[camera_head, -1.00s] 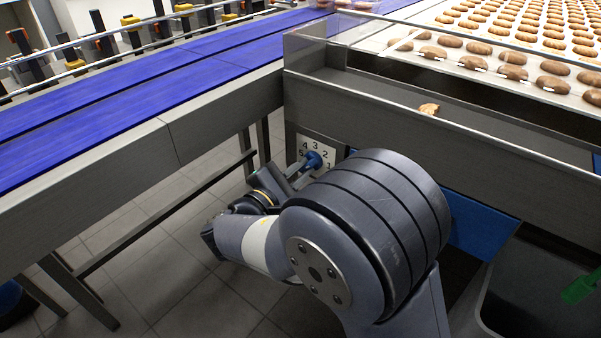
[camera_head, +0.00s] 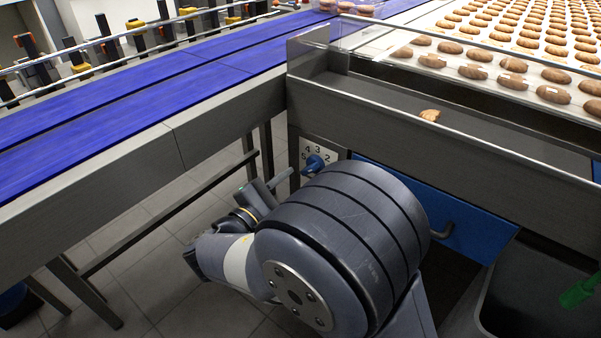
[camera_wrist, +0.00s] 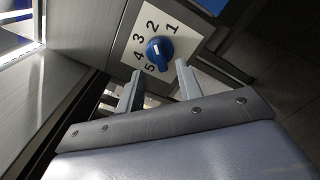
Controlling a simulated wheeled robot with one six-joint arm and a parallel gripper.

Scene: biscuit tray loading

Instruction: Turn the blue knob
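The blue knob (camera_head: 314,163) sits on a white number plate (camera_head: 327,150) on the grey machine's side, below the biscuit conveyor. In the wrist view, the knob (camera_wrist: 160,57) is round with a short white mark on its upper part, roughly toward the 2; the exact setting is hard to read. The plate (camera_wrist: 177,45) carries the numbers 1 to 5. My gripper (camera_wrist: 160,68) is open and empty, with its fingers apart and the knob beyond the fingertips, roughly between them in the picture. In the head view, my gripper (camera_head: 283,181) is left of the knob, apart from it.
A blue conveyor belt (camera_head: 130,100) runs along the left on a grey frame. A biscuit conveyor (camera_head: 440,46) is at upper right, with a broken biscuit (camera_head: 430,115) on the ledge. A blue panel with a handle (camera_head: 465,232) and a dark bin (camera_head: 535,290) are at right.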

